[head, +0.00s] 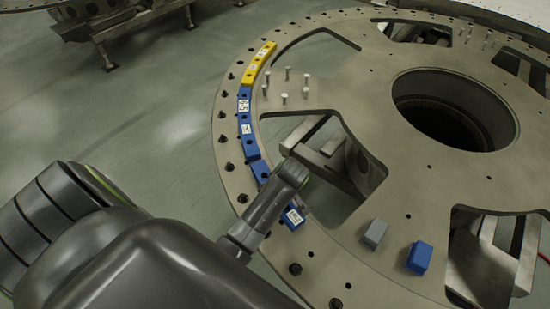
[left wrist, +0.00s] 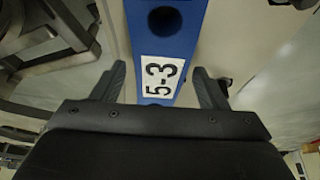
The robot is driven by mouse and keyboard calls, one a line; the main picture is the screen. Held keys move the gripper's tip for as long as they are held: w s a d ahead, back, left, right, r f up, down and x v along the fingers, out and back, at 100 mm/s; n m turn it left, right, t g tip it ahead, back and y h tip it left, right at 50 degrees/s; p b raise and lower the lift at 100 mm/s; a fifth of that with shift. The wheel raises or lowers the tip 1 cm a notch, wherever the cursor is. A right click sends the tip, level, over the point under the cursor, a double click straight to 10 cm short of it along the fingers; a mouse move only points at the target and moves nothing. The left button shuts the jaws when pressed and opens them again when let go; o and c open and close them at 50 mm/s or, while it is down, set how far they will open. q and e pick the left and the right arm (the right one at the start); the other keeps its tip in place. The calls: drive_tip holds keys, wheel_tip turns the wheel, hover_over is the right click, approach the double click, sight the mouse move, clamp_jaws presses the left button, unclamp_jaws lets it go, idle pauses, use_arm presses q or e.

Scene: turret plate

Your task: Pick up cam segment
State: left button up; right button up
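A blue cam segment (left wrist: 163,40) with a white "5-3" label runs between the two fingers of my left gripper (left wrist: 158,78) in the left wrist view. The fingers are apart, one close to each side of it, and I see no clear grip. In the head view, my left arm's wrist covers part of the ring's near-left rim, and a blue piece with a white label (head: 292,217) shows just beyond it. The fingertips are hidden there. More blue segments (head: 245,115) and a yellow segment (head: 258,65) lie end to end along the rim. My right gripper is not in view.
The large round turret plate (head: 345,95) has cut-outs and a central hole. Several upright pins (head: 285,98) stand on it near the segments. A grey block (head: 375,233) and a blue block (head: 419,257) sit on its near side. Open floor (head: 140,110) lies to the left.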

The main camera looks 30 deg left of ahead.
use_arm(q)
drive_tip(key=c, duration=0.9)
drive_tip(key=shift+c, duration=1.1)
drive_tip(key=shift+r, duration=0.1)
